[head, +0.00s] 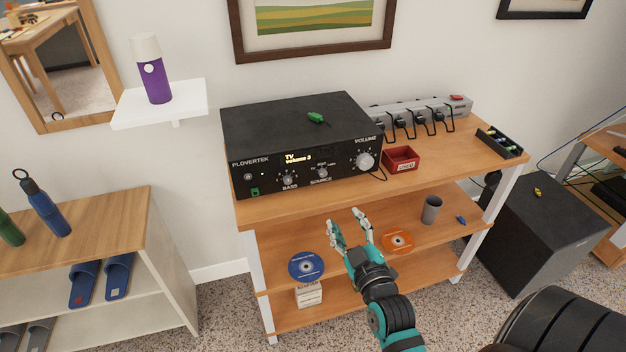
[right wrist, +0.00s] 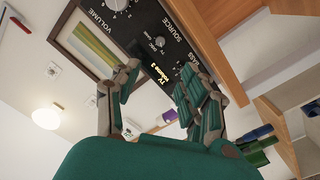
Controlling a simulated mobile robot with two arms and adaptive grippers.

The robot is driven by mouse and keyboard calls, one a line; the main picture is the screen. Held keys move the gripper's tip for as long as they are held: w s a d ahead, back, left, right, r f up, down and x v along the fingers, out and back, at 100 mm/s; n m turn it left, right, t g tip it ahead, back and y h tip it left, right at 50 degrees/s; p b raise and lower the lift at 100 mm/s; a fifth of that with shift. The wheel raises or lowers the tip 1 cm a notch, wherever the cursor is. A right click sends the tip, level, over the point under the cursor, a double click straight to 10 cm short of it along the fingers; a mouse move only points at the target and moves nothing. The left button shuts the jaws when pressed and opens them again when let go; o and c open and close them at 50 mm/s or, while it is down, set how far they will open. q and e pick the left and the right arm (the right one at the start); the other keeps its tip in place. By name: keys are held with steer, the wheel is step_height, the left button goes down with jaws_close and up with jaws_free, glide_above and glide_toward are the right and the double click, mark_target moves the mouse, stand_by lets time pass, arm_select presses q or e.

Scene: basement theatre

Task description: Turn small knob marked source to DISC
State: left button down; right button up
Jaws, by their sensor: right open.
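The black Plovertek receiver (head: 300,140) stands on the wooden rack's top shelf. Its lit display reads TV, volume 3. The small source knob (head: 322,172) sits on its front between the bass knob (head: 288,180) and the larger volume knob (head: 365,160). Its pointer is too small to read. My right gripper (head: 346,219) is open and empty, in front of and below the receiver, apart from it. In the right wrist view, the source knob (right wrist: 160,42) shows beyond the open fingers (right wrist: 158,80), with a DISC label beside it. My left gripper is not in view.
A red box (head: 401,164) stands right of the receiver, before a power strip (head: 420,120) with several plugs. A small green object (head: 316,117) lies on the receiver. A blue disc (head: 306,266) and orange disc (head: 397,242) lie on the shelf below. The receiver's front is unobstructed.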

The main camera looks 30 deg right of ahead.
mark_target(323, 174)
steer(key=x, duration=1.6)
steer(key=shift+w+d, duration=0.1)
jaws_close()
